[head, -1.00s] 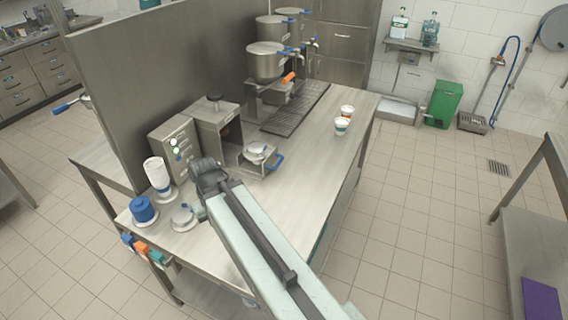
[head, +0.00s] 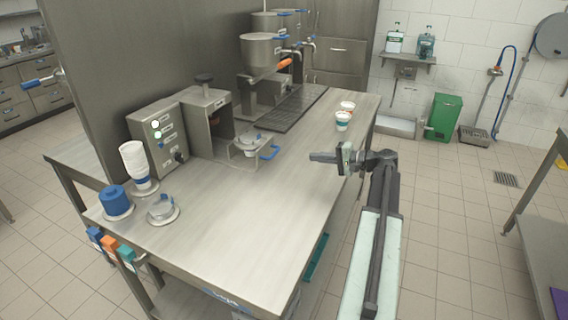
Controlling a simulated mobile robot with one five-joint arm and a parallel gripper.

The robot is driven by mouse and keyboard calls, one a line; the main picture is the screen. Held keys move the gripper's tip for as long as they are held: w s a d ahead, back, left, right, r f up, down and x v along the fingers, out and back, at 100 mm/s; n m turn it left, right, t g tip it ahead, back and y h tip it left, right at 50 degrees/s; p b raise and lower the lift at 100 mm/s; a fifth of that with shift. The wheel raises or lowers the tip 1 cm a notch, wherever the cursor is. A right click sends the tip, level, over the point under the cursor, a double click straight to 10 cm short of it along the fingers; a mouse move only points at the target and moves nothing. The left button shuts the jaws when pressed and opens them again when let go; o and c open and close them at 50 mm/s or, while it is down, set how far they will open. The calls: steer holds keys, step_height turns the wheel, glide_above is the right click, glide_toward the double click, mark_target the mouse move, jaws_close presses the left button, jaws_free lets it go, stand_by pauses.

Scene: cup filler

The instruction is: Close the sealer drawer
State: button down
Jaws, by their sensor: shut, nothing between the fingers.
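The sealer (head: 180,130) is a grey steel machine on the left part of the steel table, with a control panel and two lit lamps. Its drawer (head: 243,151) is pulled out toward the right and has a blue handle (head: 270,153). A round metallic-looking piece sits in the drawer; I cannot tell whether it is a cup. My gripper (head: 318,157) is shut and empty. It points left over the table, to the right of the blue handle and apart from it.
Two cups (head: 343,120) stand near the table's right edge. A dark drip grate (head: 285,112) lies below the hopper (head: 261,52). A white cup stack (head: 136,163), a blue spool (head: 115,199) and a round metal piece (head: 162,209) stand front left. The front tabletop is clear.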

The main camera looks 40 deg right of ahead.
mark_target(275, 154)
steer(key=b+x, duration=0.3)
steer(key=x, duration=1.1)
steer(key=shift+a, duration=0.1)
